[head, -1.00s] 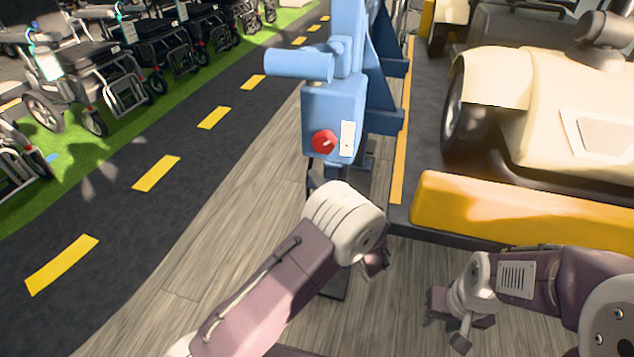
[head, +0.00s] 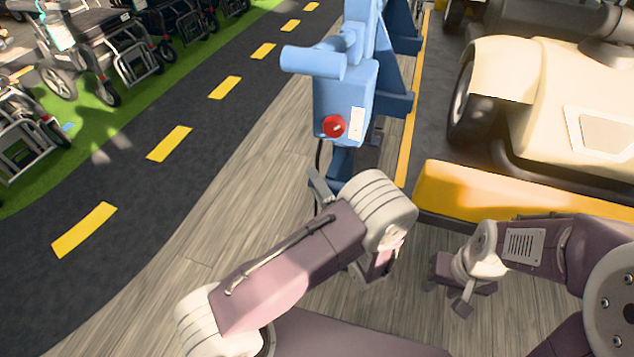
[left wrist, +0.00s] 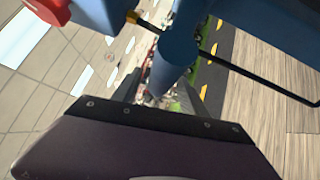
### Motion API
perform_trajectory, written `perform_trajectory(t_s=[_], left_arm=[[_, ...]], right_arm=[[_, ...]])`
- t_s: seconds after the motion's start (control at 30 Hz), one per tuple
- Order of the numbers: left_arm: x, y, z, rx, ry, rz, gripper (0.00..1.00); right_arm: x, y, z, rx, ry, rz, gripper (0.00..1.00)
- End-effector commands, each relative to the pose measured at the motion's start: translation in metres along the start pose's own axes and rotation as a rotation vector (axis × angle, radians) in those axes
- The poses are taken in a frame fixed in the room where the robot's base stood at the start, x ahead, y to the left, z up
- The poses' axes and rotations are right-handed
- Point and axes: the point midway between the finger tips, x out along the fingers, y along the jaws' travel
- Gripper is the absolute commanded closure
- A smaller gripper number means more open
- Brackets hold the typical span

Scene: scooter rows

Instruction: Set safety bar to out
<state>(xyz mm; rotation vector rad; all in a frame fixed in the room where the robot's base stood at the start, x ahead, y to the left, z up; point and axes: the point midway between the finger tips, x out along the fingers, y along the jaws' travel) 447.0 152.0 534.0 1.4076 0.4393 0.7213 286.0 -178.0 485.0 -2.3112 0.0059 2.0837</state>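A blue machine post (head: 340,95) stands at the upper middle of the head view, with a red round knob (head: 333,126) and a white plate (head: 357,123) on its front. A thick blue cylinder (head: 312,61) juts left from it. I cannot tell which part is the safety bar. My left gripper (head: 320,188) is low in front of the post, partly hidden by my wrist. In the left wrist view its two fingers are apart, with a blue tapered part (left wrist: 172,65) seen between them; contact is unclear. My right gripper (head: 448,288) is low at the right, over the floor, apparently empty.
A thin black rod (left wrist: 262,78) crosses the left wrist view. A yellow bumper (head: 520,198) and a cream vehicle (head: 565,95) stand at the right. Wheelchairs (head: 85,55) line the grass at the left. The wooden floor (head: 235,190) left of the post is clear.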

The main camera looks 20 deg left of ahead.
Motion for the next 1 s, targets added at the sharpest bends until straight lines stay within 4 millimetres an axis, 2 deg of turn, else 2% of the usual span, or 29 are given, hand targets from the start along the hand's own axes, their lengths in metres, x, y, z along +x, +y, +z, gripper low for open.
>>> perform_trajectory(t_s=[0.13,0.23,0.5,0.63,0.77,1.0], left_arm=[[-0.001,0.001,0.001,-0.001,-0.001,0.001,0.5],[-0.01,0.004,0.002,-0.001,-0.004,0.0,0.5],[-0.063,0.004,0.002,0.0,-0.006,-0.001,0.5],[-0.082,0.003,0.001,-0.001,-0.004,-0.001,0.5],[-0.091,0.001,0.0,0.0,-0.001,0.0,0.5],[-0.091,0.0,0.0,0.0,0.0,0.0,0.5]], right_arm=[[-0.001,0.0,0.0,0.0,0.0,0.0,0.64],[-0.009,0.0,-0.001,0.0,0.0,0.0,0.64],[-0.034,-0.001,-0.004,0.0,0.0,0.0,0.64],[-0.04,-0.001,-0.004,0.0,0.0,0.0,0.64],[-0.041,-0.001,-0.004,0.0,0.0,0.0,0.64],[-0.041,-0.001,-0.004,0.0,0.0,0.0,0.64]])
